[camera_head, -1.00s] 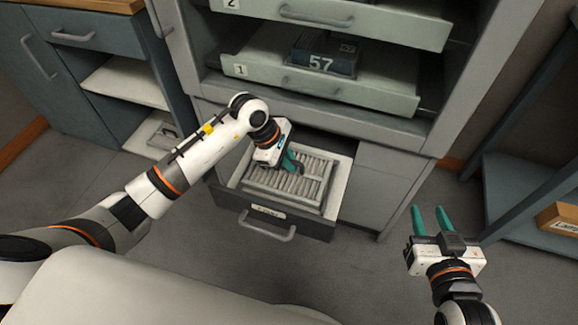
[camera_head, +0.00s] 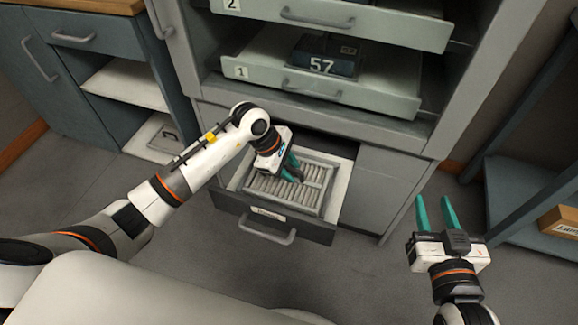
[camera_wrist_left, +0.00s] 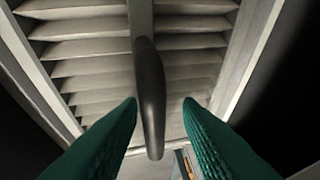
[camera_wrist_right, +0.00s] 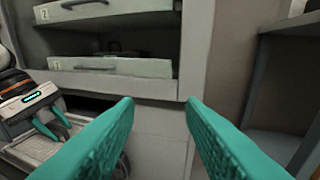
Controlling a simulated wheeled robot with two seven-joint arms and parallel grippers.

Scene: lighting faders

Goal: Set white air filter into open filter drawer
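The white air filter (camera_head: 314,184), a framed panel with pale pleats, lies inside the open filter drawer (camera_head: 316,234), low in the cabinet. It looks roughly flat within the drawer walls; whether it touches the bottom cannot be seen. My left gripper (camera_head: 298,172) is over the filter, fingers pointing down. In the left wrist view, a dark handle (camera_wrist_left: 149,100) on the filter stands between the left fingertips (camera_wrist_left: 161,103), with a gap on each side. My right gripper (camera_head: 434,198) is open and empty, right of the drawer.
Above are shelf drawers numbered 1 (camera_head: 390,99) and 2 (camera_head: 400,33); the lower holds a dark box marked 57 (camera_head: 325,66). A blue shelf unit with a cardboard box (camera_head: 562,220) stands at right. A blue cabinet (camera_head: 60,85) stands at left. The floor in front is clear.

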